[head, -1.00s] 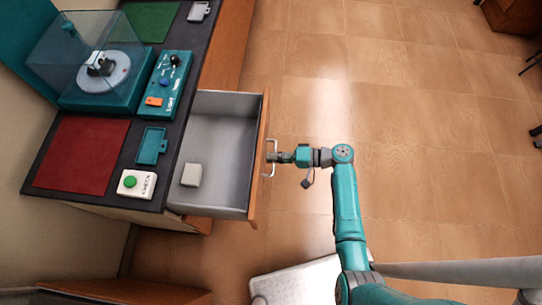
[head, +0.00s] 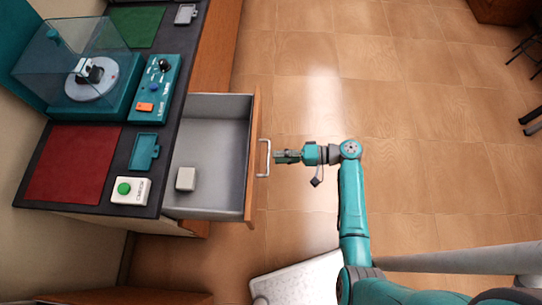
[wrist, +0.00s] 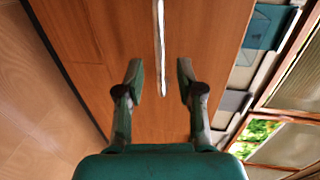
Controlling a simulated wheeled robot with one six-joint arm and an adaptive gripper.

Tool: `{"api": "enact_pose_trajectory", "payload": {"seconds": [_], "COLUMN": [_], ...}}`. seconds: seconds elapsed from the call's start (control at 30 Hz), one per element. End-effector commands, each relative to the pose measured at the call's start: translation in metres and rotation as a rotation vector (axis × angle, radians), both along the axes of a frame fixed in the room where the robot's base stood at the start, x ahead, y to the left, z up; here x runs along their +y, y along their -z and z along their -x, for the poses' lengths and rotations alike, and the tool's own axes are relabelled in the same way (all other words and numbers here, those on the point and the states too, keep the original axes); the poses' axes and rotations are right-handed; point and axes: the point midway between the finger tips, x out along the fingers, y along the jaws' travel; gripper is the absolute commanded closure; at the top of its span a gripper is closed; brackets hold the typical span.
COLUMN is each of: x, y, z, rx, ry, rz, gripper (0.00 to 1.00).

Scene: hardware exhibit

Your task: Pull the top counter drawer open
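The top counter drawer (head: 210,150) stands well open, its grey inside showing. A small pale block (head: 186,179) lies in it near the front end of the picture. The drawer's light metal handle (head: 264,158) is on its wooden front; it also shows in the wrist view (wrist: 159,45). My gripper (head: 278,157) is just right of the handle, apart from it. In the wrist view my gripper (wrist: 157,75) has its two fingers spread, with nothing held between them and the handle ahead between their lines.
The dark counter (head: 172,120) holds a teal control box (head: 155,88), a clear-covered turntable device (head: 95,75), a red mat (head: 75,165), a green mat (head: 135,25) and a white box with a green button (head: 124,189). The tiled floor (head: 300,90) right of the drawer is clear.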

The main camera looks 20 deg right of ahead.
Motion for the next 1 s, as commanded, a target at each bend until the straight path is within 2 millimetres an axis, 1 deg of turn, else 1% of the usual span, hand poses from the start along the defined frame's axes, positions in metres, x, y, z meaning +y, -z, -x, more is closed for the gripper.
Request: {"api": "enact_pose_trajectory", "payload": {"seconds": [0.03,0.2,0.4,0.6,1.0], "x": [-0.011,-0.04,-0.062,-0.069,-0.069], "y": [-0.002,-0.009,-0.014,-0.015,-0.015], "z": [0.003,0.013,0.022,0.025,0.025], "rx": [-0.001,-0.001,-0.001,0.0,0.0], "ry": [0.006,0.005,0.003,0.001,0.0], "rz": [0.0,0.0,0.0,0.0,0.0], "gripper": [0.63,0.63,0.63,0.63,0.63]}}
